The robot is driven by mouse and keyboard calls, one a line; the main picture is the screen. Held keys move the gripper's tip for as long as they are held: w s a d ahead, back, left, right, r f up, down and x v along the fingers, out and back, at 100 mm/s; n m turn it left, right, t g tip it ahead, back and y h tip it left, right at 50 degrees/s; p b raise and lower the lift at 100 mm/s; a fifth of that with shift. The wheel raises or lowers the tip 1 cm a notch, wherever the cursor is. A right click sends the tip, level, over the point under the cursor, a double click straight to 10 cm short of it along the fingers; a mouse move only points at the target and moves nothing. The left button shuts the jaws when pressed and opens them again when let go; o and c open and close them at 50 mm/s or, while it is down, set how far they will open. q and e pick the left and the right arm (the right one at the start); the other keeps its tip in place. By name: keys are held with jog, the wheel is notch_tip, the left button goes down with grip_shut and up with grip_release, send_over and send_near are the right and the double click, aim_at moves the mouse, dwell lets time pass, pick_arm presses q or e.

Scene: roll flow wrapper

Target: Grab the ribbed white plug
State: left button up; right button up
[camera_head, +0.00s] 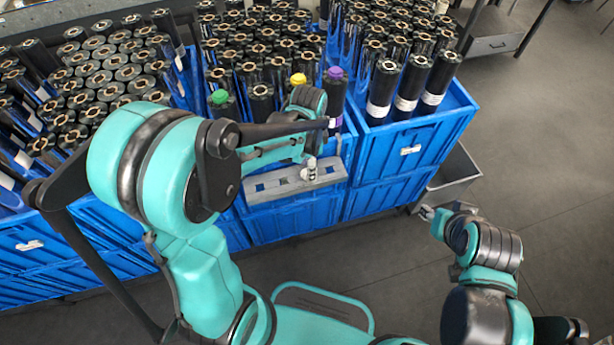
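A small whitish piece, apparently the ribbed white plug (308,174), stands at the grey holder (270,194) with square holes on the front of the middle blue crates. My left gripper (311,161) points down right at it, fingers at or just above it. The fingers are too small and partly hidden to tell whether they are open or shut on it. My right gripper (428,212) is off to the right over the floor, away from the holder. Its finger state is too small to tell.
Blue crates (408,165) full of upright black rolls fill the back and left. A green plug (219,97), a yellow plug (298,79) and a purple plug (335,73) sit on roll tops behind the holder. Grey floor (545,130) is clear at right.

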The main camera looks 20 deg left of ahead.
pick_arm(q)
jog(key=shift+f, duration=0.8)
jog(key=shift+r, duration=0.1)
jog(key=shift+c, duration=0.7)
jog(key=c, duration=0.4)
